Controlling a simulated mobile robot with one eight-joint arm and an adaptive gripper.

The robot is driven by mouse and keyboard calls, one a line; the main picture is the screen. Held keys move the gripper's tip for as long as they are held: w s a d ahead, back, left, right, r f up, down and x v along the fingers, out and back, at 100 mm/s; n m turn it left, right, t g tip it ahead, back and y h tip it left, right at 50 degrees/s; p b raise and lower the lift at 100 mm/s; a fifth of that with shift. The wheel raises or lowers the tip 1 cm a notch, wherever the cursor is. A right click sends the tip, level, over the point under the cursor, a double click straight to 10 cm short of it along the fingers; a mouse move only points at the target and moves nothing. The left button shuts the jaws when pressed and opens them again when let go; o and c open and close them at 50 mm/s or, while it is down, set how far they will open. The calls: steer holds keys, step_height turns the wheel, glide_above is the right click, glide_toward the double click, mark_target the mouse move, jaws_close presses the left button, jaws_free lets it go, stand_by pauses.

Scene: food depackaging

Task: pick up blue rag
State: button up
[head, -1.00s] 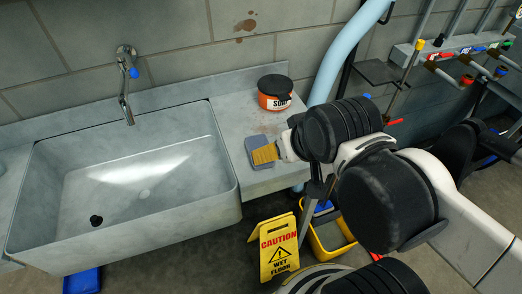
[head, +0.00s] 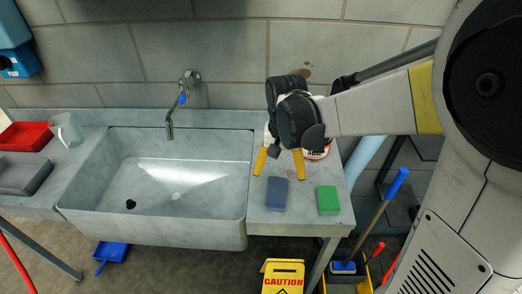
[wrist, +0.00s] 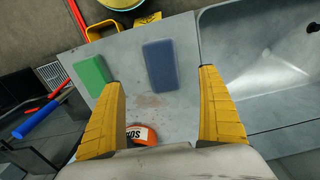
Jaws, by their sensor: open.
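The blue rag (head: 276,193) is a flat, dull blue rectangle lying on the counter right of the sink. In the wrist view the rag (wrist: 160,65) lies between and beyond the fingers, closer to the right one. My gripper (head: 280,164) has its yellow fingers spread and pointing down, just behind the rag in the head view. In the wrist view nothing is between the fingertips of my gripper (wrist: 161,80), and they look apart from the rag. The rag is fully visible in both views.
A green block (head: 328,200) lies right of the rag. An orange soap tub (wrist: 141,134) stands behind, partly hidden by my gripper. The sink (head: 180,185) is to the left. A yellow caution sign (head: 283,275) stands below the counter.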

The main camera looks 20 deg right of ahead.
steer(key=b, duration=0.2)
glide_above(276, 193)
step_height(276, 193, down, 5)
steer(key=shift+s+f, duration=0.1)
steer(key=shift+s, duration=0.05)
step_height(276, 193, down, 6)
steer(key=shift+f+b, duration=0.1)
steer(key=shift+b, duration=1.05)
steer(key=c, duration=1.4)
steer(key=shift+o, duration=0.2)
steer(key=shift+r+p, duration=0.35)
steer(key=shift+r, duration=0.25)
steer(key=r, duration=0.1)
steer(key=r+p, duration=0.1)
steer(key=r, duration=0.2)
steer(key=shift+s+d+p, duration=0.3)
steer(key=shift+d+p, duration=0.1)
steer(key=s+d+r+p, duration=0.3)
steer(key=s+d+r, duration=0.3)
steer(key=s+d, duration=0.1)
steer(key=shift+s, duration=0.5)
